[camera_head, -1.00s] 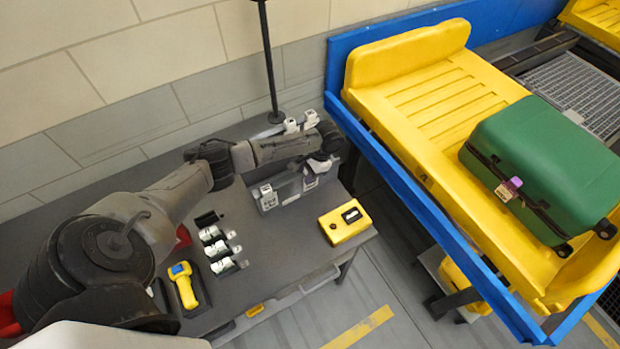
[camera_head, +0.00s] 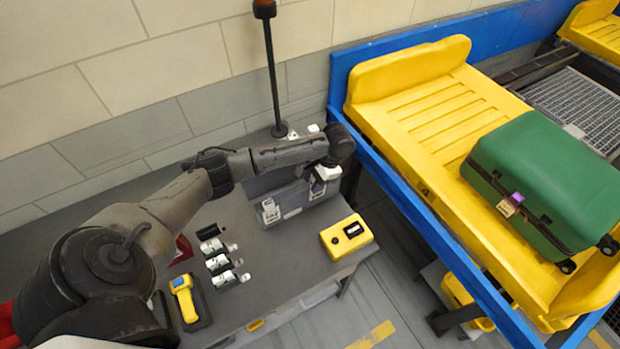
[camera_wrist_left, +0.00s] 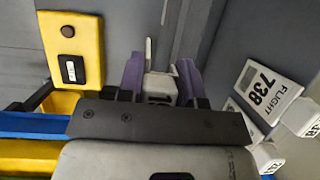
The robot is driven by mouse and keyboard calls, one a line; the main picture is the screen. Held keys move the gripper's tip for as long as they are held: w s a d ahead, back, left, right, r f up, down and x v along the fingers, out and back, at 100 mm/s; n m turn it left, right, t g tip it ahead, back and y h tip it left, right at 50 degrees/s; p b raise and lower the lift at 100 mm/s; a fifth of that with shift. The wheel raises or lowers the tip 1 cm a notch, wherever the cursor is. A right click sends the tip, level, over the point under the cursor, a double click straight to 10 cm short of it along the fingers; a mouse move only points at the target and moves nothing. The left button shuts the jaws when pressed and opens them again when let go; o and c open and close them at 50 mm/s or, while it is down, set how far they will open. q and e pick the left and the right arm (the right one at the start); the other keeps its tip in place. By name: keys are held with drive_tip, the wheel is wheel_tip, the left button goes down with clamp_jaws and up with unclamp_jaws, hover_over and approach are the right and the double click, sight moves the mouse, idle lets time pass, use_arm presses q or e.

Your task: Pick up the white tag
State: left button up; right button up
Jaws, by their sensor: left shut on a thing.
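My left gripper (camera_wrist_left: 160,85) has purple fingers shut on a white tag (camera_wrist_left: 160,88) in the left wrist view. Dark print shows on the tag, partly hidden by the gripper body. In the head view my left gripper (camera_head: 317,186) is at the right end of the grey box on the dark table, and its fingers are hard to make out. Another white tag (camera_wrist_left: 268,88), printed FLIGHT 738, is to the right of the gripper in the wrist view. My right gripper is not in view.
On the table are the grey box (camera_head: 290,202), several white rolls or tags in holders (camera_head: 218,263), a yellow scanner (camera_head: 185,298) and a yellow button box (camera_head: 346,236). A green suitcase (camera_head: 550,175) lies on a yellow tray (camera_head: 440,110) to the right. A dark pole stands behind.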

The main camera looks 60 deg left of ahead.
use_arm(q)
drive_tip(key=s+d+p, duration=0.1)
drive_tip(key=d, duration=1.6)
drive_tip(key=shift+p, duration=0.35)
drive_tip(key=shift+s+d, duration=0.1)
wheel_tip(320, 180, up, 6)
drive_tip(key=p, duration=0.9)
drive_tip(key=shift+r+p, duration=0.25)
drive_tip(key=shift+p, duration=0.05)
